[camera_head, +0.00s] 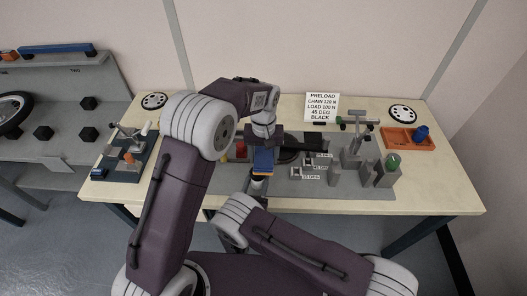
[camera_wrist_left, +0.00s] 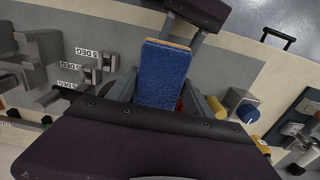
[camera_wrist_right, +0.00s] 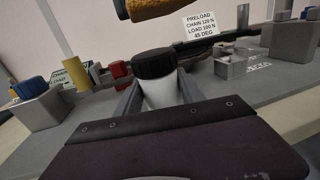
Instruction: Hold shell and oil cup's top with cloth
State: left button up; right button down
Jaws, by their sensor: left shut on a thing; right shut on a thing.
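A blue cloth pad with an orange edge (camera_head: 264,158) is held in my left gripper (camera_head: 264,143) over the front middle of the bench. In the left wrist view the blue face of the cloth (camera_wrist_left: 162,75) lies between the two fingers. My right gripper (camera_wrist_right: 159,96) is shut around the white body of the oil cup (camera_wrist_right: 161,92), which has a black top (camera_wrist_right: 154,64). The cup is upright. In the right wrist view the orange-yellow side of the cloth (camera_wrist_right: 155,9) hangs above the black top, with a gap between them. I cannot make out a separate shell.
A grey plate (camera_head: 230,184) with fixtures covers the middle of the bench. An orange tray (camera_head: 413,144) with a blue part stands at the right. A dark board with tools (camera_head: 124,164) lies at the left. A sign (camera_head: 321,107) stands at the back.

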pick_arm(q)
notch_tip(320, 180, down, 4)
jog(key=shift+r, duration=0.2)
pick_arm(e)
jog(key=shift+f, duration=0.2)
pick_arm(q)
jog(key=shift+w+a+f, duration=0.2)
jog(key=shift+w+a, duration=1.05)
jog(key=shift+a, duration=0.15)
jog(key=shift+s+d, duration=1.3)
jog(key=shift+d, duration=0.15)
jog(key=w+a, duration=0.2)
jog(key=a, duration=0.1)
jog(key=shift+w, duration=0.35)
jog(key=shift+s+d, duration=1.25)
jog(key=shift+d, duration=0.1)
jog(key=shift+s+d+r, duration=0.1)
jog(key=shift+d+r, duration=0.05)
jog(key=shift+r, duration=3.95)
